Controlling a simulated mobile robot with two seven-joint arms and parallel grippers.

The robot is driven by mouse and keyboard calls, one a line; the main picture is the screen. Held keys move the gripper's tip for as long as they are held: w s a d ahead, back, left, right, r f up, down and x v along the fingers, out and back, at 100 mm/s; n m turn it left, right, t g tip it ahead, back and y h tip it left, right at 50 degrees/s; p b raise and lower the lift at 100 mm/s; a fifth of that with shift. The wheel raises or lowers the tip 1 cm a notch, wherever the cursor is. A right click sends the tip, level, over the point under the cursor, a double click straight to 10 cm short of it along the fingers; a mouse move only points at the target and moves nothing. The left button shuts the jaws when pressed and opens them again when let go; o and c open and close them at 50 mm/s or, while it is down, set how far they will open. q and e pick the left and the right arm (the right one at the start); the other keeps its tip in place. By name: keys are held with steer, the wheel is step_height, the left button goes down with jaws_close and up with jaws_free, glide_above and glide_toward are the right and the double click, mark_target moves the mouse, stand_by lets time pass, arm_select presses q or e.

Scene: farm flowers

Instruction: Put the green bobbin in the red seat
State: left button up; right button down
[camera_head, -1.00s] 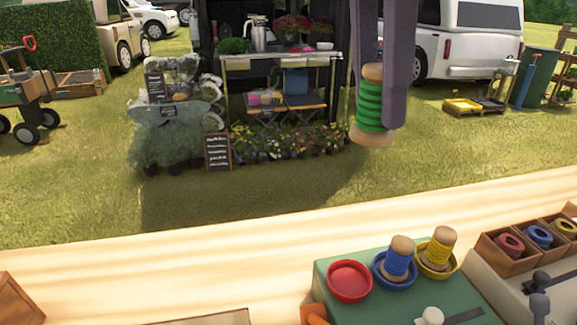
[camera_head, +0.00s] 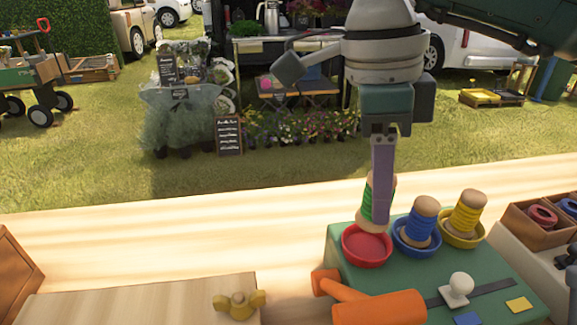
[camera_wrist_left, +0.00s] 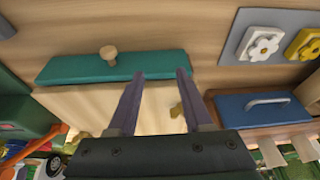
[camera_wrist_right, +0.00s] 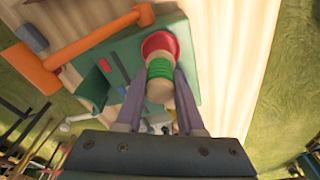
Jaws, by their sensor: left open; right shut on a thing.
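The green bobbin (camera_head: 367,202) is gripped upright by my right gripper (camera_head: 381,190), its lower end at the far rim of the red seat (camera_head: 366,247). In the right wrist view the green bobbin (camera_wrist_right: 159,70) lies between the fingers of my right gripper (camera_wrist_right: 160,92), and the red seat (camera_wrist_right: 158,44) shows just beyond it. I cannot tell whether the bobbin touches the seat. My left gripper (camera_wrist_left: 154,76) is open and empty over a light wooden box with a teal lid; it is not seen in the head view.
Next to the red seat, a blue bobbin (camera_head: 420,222) and a yellow bobbin (camera_head: 466,212) stand in their own seats on the green block. An orange handled tool (camera_head: 375,304) lies in front. Brown bins (camera_head: 535,222) stand at the right.

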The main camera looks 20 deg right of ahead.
mark_target(358, 213)
steer(key=shift+f, duration=2.3)
steer(key=c, duration=0.5)
jaws_free()
steer(key=shift+f+b, duration=0.1)
steer(key=shift+b, duration=0.2)
steer(key=r, duration=0.4)
steer(key=a+r, duration=0.1)
steer(key=r, duration=0.3)
steer(key=w+r+p, duration=0.1)
steer(key=r, duration=0.3)
steer(key=shift+a+r, duration=0.1)
steer(key=shift+a, duration=0.1)
